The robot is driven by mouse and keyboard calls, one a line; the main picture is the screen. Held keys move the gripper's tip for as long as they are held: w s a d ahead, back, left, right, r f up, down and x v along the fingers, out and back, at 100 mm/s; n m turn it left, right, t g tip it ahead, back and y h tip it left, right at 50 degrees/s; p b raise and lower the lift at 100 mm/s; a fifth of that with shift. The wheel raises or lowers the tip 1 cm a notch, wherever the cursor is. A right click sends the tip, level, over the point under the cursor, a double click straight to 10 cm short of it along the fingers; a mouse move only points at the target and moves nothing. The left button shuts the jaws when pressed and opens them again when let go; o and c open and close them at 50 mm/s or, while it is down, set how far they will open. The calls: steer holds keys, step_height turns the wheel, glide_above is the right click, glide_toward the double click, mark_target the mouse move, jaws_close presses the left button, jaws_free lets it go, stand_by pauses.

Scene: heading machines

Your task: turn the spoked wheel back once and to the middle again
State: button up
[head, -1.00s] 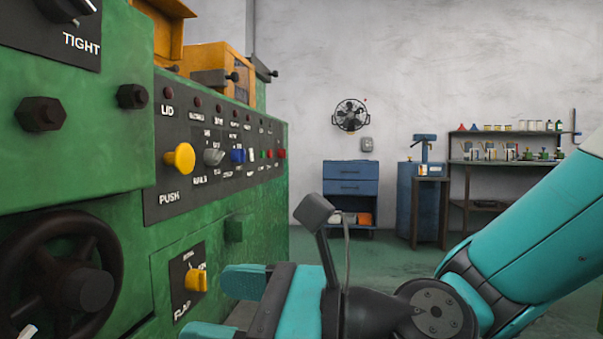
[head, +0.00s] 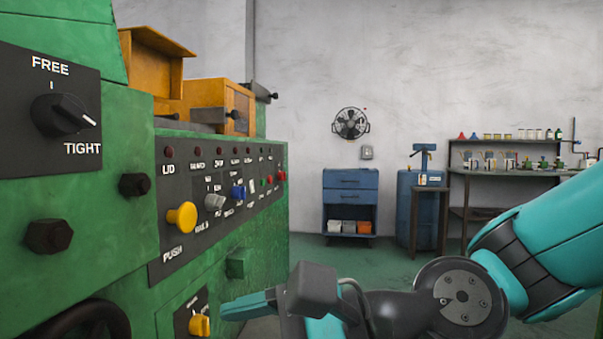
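The spoked wheel (head: 82,318) is dark and sits low on the green machine's front, at the bottom left. Only the top of its rim shows; its hub and spokes are cut off below the picture. My gripper (head: 238,324) is at the bottom, right of the wheel and well apart from it. One teal finger points left toward the machine, with a gap beneath it. I see nothing held.
The green machine (head: 125,225) fills the left side. A FREE/TIGHT knob (head: 62,114), dark bolts, a yellow push button (head: 182,217) and a yellow flap switch (head: 200,325) stick out from it. Open floor lies right of it, before a blue drawer cabinet (head: 349,182) and a bench.

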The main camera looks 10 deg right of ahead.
steer(key=s+d+r+n+g+h+p, duration=0.1)
steer(key=d+r+n+h+p, duration=0.1)
steer(key=r+n+p, duration=0.2)
steer(key=s+d+r+n+g+h+p, duration=0.1)
steer(key=r+n+p, duration=0.4)
steer(key=p, duration=0.7)
steer(key=shift+s+d+r+h, duration=0.25)
steer(key=shift+d+r+h, duration=0.4)
steer(key=shift+r, duration=0.7)
